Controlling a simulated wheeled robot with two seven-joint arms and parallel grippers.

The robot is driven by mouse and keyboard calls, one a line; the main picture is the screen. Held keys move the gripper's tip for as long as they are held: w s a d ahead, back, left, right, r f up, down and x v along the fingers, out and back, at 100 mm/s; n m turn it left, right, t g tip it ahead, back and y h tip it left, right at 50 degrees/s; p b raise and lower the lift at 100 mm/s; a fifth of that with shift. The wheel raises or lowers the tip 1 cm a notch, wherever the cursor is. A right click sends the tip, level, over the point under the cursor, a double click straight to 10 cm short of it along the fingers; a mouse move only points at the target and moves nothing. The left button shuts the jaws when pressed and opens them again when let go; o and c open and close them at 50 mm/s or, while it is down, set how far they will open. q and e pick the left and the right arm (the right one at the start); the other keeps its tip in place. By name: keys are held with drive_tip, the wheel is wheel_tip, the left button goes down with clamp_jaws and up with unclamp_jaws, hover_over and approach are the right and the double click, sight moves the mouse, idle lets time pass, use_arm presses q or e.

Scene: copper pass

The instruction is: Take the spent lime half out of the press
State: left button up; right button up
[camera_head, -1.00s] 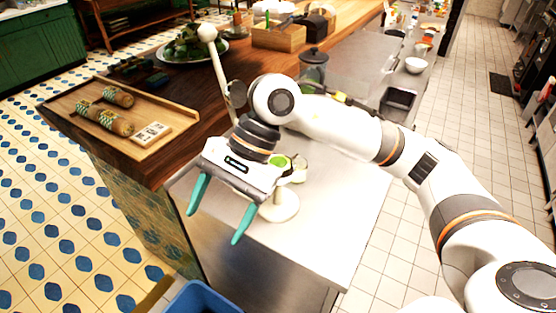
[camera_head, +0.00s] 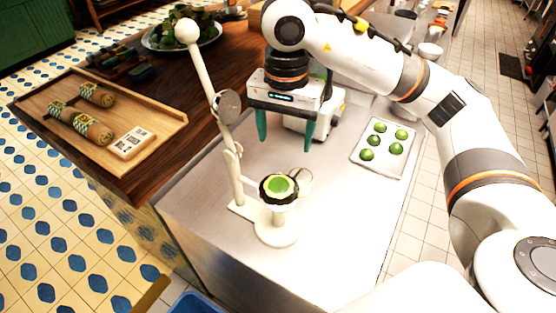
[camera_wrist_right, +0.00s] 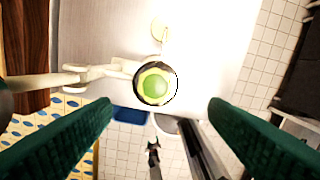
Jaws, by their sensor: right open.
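The white press (camera_head: 278,230) stands on the steel counter, its long lever (camera_head: 200,80) raised and leaning left. The green lime half (camera_head: 279,185) sits in the press's dark-rimmed cup; the lime half also shows from above in the right wrist view (camera_wrist_right: 154,86). My right gripper (camera_head: 286,143) is open and empty, fingers pointing down, behind and above the cup and apart from it. In the right wrist view the open fingers (camera_wrist_right: 160,108) stand either side of the cup in the picture. My left gripper is out of view.
A white tray (camera_head: 362,158) with several green limes lies to the right on the counter. A wooden tray (camera_head: 165,120) with patterned rolls and a small card is at the left. A blue bin (camera_head: 197,305) is below the counter's front edge. Counter right of the press is clear.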

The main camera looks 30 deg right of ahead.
drive_tip(key=f, duration=0.1)
drive_tip(key=p, duration=0.2)
hover_over(279, 178)
drive_tip(key=f, duration=0.4)
drive_tip(key=shift+s+d+f, duration=0.25)
drive_tip(key=shift+d+f, duration=0.1)
drive_tip(key=shift+d, duration=0.05)
drive_tip(key=shift+w+f, duration=0.1)
drive_tip(key=shift+f, duration=0.2)
drive_tip(key=shift+w+f, duration=0.1)
drive_tip(key=shift+f, duration=0.15)
drive_tip(key=f+p, duration=0.1)
drive_tip(key=f, duration=0.1)
drive_tip(key=a+f+p, duration=0.1)
drive_tip(key=f, duration=0.1)
drive_tip(key=shift+f+p, duration=0.15)
drive_tip(key=shift+p, duration=0.15)
drive_tip(key=shift+f, duration=0.25)
drive_tip(key=shift+d+f, duration=0.1)
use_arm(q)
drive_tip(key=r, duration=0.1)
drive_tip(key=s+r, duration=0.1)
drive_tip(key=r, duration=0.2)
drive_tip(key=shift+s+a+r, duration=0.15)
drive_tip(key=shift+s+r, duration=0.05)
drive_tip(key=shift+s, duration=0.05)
use_arm(e)
drive_tip(key=c, duration=0.8)
